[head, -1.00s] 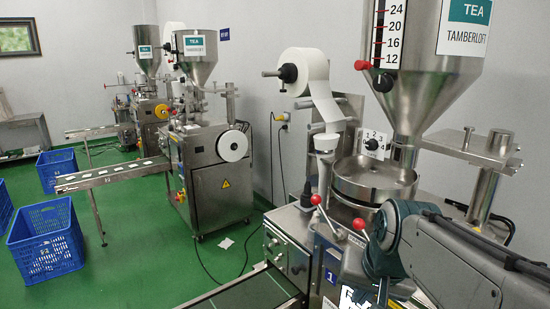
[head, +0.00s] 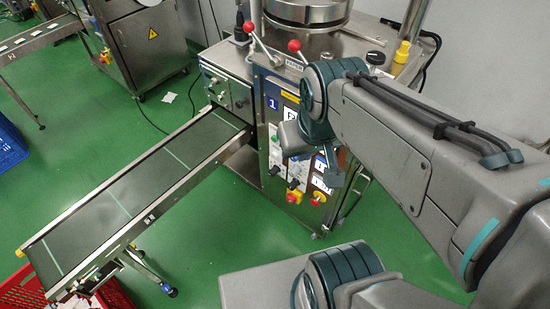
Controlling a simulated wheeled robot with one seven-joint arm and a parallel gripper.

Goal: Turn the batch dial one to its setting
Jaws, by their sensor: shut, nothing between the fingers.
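Machine 1 stands at upper centre in the head view, marked by a blue "1" label (head: 272,103). Its front control panel (head: 275,158) carries small knobs, a red-topped button (head: 293,195) and a red stop button on yellow (head: 316,198). I cannot tell whether the batch dial is among the small controls; my arm covers part of the panel. The numbered dial plate seen earlier below the hopper is out of view. My gripper (head: 333,180) hangs in front of the panel's right part, small and partly obscured by my wrist. It is shut and appears empty.
A conveyor (head: 130,195) runs from machine 1 to lower left, above a red crate (head: 112,292). Red-knobbed levers (head: 250,27) and a black knob (head: 376,58) stand on the machine's top. Green floor (head: 200,250) is open between conveyor and my arm.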

